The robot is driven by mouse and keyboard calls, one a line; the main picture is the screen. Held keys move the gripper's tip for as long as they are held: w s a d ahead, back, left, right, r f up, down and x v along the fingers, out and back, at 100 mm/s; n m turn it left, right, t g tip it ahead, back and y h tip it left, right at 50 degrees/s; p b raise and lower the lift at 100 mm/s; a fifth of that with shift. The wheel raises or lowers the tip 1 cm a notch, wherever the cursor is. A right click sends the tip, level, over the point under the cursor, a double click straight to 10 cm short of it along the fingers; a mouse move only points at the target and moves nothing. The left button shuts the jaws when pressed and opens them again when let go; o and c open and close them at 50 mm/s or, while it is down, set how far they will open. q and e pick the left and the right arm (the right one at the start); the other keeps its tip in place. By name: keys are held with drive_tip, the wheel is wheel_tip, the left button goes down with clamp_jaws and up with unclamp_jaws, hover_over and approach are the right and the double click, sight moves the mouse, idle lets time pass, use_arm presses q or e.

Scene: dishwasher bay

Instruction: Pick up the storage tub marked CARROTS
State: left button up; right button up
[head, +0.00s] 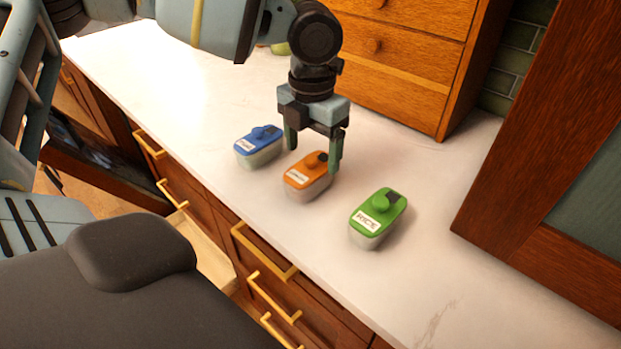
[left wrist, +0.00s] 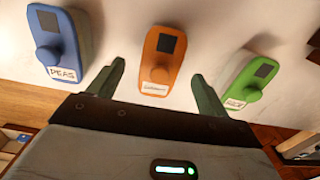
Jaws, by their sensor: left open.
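The tub with the orange lid (head: 305,175) stands on the white counter between two other tubs. Its front label is too small to read surely in the head view; it also shows in the left wrist view (left wrist: 164,60), label towards my gripper. My left gripper (head: 314,160) is open, pointing down over the orange-lidded tub. In the left wrist view its fingers (left wrist: 158,88) are spread to either side of the tub, which is not gripped. Part of the lid is hidden by the gripper in the head view. My right gripper is not in view.
A blue-lidded tub (head: 259,146), marked PEAS in the wrist view, stands to the left. A green-lidded tub (head: 378,217) marked RICE stands to the right. Wooden drawers (head: 400,60) stand behind. The counter (head: 440,200) between tubs and drawers is mostly clear.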

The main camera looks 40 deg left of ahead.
sight(310, 158)
use_arm(q)
drive_tip(key=shift+s+f, duration=0.15)
drive_tip(key=shift+f, duration=1)
drive_tip(key=shift+s+f, duration=0.1)
drive_tip(key=shift+f, duration=1)
drive_tip(key=c, duration=1.2)
drive_tip(key=shift+r, duration=0.1)
drive_tip(key=shift+c, duration=0.2)
wheel_tip(310, 158, up, 10)
drive_tip(key=shift+f, duration=0.1)
